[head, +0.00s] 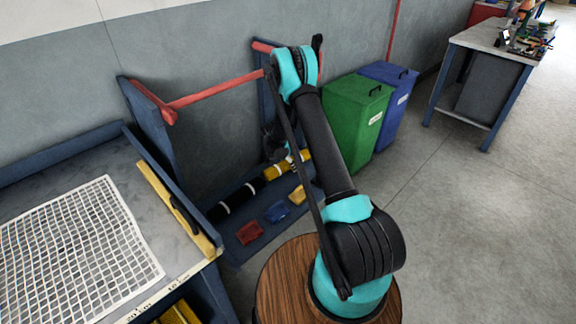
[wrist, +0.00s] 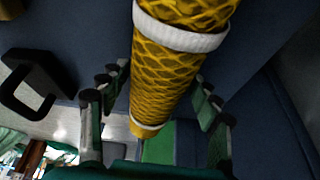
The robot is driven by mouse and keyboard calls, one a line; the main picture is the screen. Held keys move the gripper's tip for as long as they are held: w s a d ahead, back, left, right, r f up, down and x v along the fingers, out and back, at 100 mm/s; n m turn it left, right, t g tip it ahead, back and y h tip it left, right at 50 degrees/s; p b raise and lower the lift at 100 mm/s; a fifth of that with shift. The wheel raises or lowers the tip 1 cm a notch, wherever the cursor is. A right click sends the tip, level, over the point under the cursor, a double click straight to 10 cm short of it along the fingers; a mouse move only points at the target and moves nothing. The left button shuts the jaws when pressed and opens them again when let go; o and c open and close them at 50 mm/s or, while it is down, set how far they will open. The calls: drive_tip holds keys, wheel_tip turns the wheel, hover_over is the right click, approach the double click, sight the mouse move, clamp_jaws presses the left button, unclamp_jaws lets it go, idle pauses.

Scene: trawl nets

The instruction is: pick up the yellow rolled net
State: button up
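The yellow rolled net (head: 277,171) lies on the low blue shelf by the wall, in line with a black roll, in the head view. In the wrist view the yellow rolled net (wrist: 168,70) is large, with a mesh surface and white bands. My gripper (wrist: 163,88) has its green fingers spread, one on each side of the roll. Small gaps seem to show beside the roll; I cannot tell whether either finger touches it. In the head view my gripper (head: 277,150) is dark, small and partly hidden, just above the roll.
A black roll (head: 240,195) lies left of the yellow one. Red (head: 249,233), blue (head: 278,212) and yellow (head: 298,195) small items lie in front. Green (head: 355,118) and blue (head: 390,100) bins stand right. A blue post and red bar (head: 215,92) are near; a workbench with white net (head: 75,250) is left.

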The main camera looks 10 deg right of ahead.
drive_tip(key=c, duration=1.2)
drive_tip(key=shift+r, duration=0.15)
